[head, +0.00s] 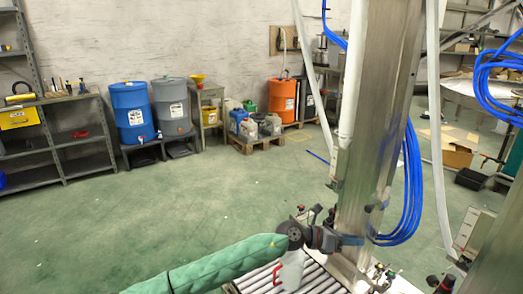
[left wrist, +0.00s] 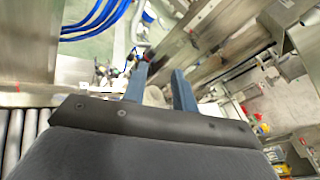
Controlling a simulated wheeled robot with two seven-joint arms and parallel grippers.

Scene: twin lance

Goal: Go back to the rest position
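My left arm, in a green sleeve, comes in from the lower left of the head view. My left gripper (head: 350,240) is beside the lower part of a tall metal column (head: 372,130); I cannot tell whether it touches it. In the left wrist view its two blue-grey fingers (left wrist: 159,82) stand apart with nothing held between them, so it is open. My right gripper is not in view.
A roller conveyor (head: 318,278) lies below my left gripper and shows at the left wrist view's left edge. Blue hoses (head: 412,190) hang by the column. Barrels (head: 132,112) and shelves (head: 85,150) line the back wall. The green floor (head: 200,210) between is clear.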

